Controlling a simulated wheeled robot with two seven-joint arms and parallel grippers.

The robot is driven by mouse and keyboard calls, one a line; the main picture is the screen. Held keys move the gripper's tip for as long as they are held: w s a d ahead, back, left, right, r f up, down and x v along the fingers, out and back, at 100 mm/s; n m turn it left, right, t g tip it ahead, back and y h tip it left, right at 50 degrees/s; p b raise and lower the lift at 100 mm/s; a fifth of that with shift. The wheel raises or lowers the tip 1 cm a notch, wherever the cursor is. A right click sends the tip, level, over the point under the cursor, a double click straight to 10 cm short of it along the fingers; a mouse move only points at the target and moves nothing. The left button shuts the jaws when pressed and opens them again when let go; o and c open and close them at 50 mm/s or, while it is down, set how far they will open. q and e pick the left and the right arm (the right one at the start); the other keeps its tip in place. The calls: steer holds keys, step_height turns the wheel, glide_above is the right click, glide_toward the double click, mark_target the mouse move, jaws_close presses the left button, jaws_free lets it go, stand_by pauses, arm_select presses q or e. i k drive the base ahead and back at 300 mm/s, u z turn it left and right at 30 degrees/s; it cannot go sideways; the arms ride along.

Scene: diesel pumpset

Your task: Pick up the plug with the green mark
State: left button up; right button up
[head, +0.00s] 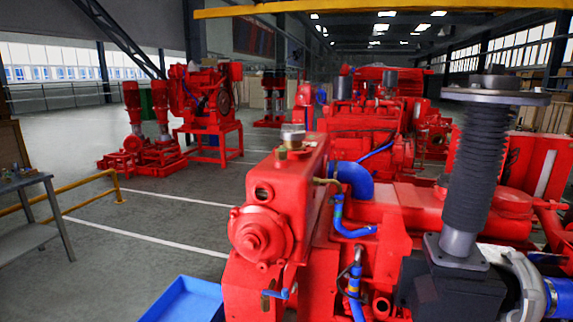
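I cannot make out a plug with a green mark in the head view. A small metallic cap or fitting (292,137) stands on top of the red engine (262,235) in front of me; no green mark shows on it. A blue tray (185,300) is partly in view at the bottom edge, left of the engine; the visible part of its inside looks empty, and the rest is cut off. Neither of my grippers is in view.
A grey ribbed column (470,165) rises at the right of the engine. A grey metal table (22,184) and a yellow rail (75,192) stand at the left. More red pumpsets (207,100) stand farther back. The grey floor between the rail and engine is clear.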

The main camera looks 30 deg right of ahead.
mark_target(281, 155)
steer(key=k, duration=0.9)
steer(key=z, duration=1.25)
steer(key=i, duration=0.5)
steer(key=z, duration=0.05)
